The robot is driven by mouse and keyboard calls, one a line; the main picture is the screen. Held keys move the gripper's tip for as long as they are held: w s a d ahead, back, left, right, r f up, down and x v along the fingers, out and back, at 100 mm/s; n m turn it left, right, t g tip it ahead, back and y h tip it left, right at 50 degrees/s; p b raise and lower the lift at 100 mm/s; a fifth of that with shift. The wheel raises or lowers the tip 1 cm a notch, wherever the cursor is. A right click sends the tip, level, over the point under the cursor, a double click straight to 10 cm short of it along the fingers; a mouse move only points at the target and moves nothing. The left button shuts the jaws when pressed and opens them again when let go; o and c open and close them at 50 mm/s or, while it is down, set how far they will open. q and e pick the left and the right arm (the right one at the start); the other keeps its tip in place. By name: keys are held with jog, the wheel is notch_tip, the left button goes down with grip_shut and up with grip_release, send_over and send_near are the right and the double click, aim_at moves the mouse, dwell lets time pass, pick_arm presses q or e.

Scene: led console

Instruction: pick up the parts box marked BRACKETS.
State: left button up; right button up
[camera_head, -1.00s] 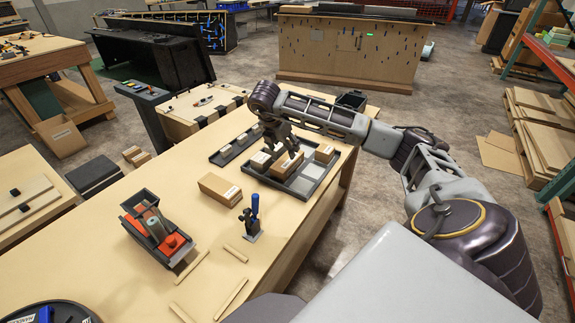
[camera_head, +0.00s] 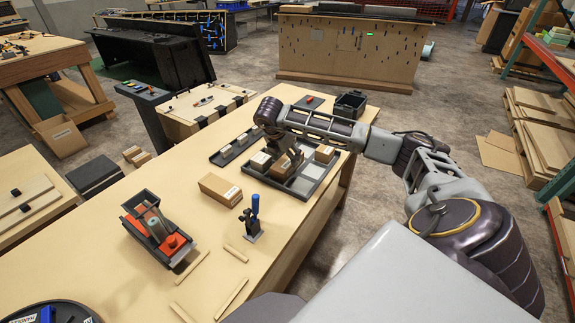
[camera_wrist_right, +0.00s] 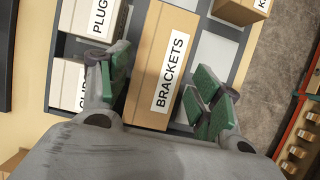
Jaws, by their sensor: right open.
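The parts box marked BRACKETS (camera_wrist_right: 150,60) is a brown carton with a white label, sitting in a compartment of the grey divided tray (camera_head: 308,189). In the head view the box (camera_head: 281,171) is partly hidden by my right gripper (camera_head: 287,158). In the right wrist view my right gripper (camera_wrist_right: 163,88) is open, with green-padded fingers on either side of the box. The left fingers are close to the box's side; a gap shows on the right. I cannot tell whether any finger touches it. My left gripper is not in view.
A box marked PLUG (camera_wrist_right: 97,18) and another carton (camera_wrist_right: 68,84) sit left of the BRACKETS box. A carton (camera_wrist_right: 243,9) is at upper right. A loose carton (camera_head: 219,189) and a blue-handled tool (camera_head: 254,219) stand nearby on the table (camera_head: 205,245).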

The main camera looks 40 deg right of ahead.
aim_at(287, 160)
jog(key=shift+x, duration=1.75)
jog(key=shift+a, duration=0.15)
jog(key=c, duration=0.9)
jog(key=shift+o, duration=0.2)
jog(key=shift+r, duration=4.95)
